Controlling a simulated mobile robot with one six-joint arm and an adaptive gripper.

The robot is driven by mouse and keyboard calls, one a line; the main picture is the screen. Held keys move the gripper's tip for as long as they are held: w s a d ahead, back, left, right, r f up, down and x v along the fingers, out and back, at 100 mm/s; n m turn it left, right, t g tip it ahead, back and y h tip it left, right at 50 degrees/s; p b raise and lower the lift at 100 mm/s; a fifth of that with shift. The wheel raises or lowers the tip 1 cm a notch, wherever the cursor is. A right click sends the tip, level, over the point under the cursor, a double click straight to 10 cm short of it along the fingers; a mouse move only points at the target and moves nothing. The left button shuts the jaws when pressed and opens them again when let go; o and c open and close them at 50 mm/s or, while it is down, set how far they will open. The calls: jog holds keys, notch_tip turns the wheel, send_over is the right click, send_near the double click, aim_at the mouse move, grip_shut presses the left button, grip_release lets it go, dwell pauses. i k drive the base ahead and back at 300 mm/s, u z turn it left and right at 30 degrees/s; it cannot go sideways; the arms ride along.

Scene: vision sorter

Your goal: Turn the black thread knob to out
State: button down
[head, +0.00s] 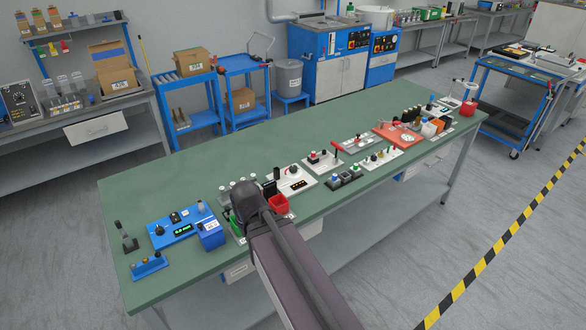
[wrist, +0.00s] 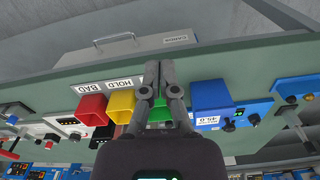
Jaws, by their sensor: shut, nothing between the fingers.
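I cannot tell which knob is the black thread knob; no label with that name is readable. A blue panel (head: 178,231) with a green display has a small black knob (head: 160,230) at its left. A white unit (head: 291,184) with a dark display also carries a black knob (head: 292,168). In the wrist view, my gripper (wrist: 159,68) is shut and empty, its fingers side by side over the bins near the table edge. Black knobs (wrist: 230,125) show to its right on the blue panel. In the head view my own arm hides the fingers.
Red (wrist: 91,108), yellow (wrist: 121,105) and green (wrist: 159,112) bins stand close to the fingers, with BAD and HOLD labels. A blue box (wrist: 214,98) is just right. The green bench (head: 135,190) holds more devices along its front; its back strip is clear.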

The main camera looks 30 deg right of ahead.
aim_at(292, 168)
jog(key=k, duration=1.35)
jog(key=z, duration=0.65)
jog(key=i, duration=1.7)
jog(key=u, duration=0.3)
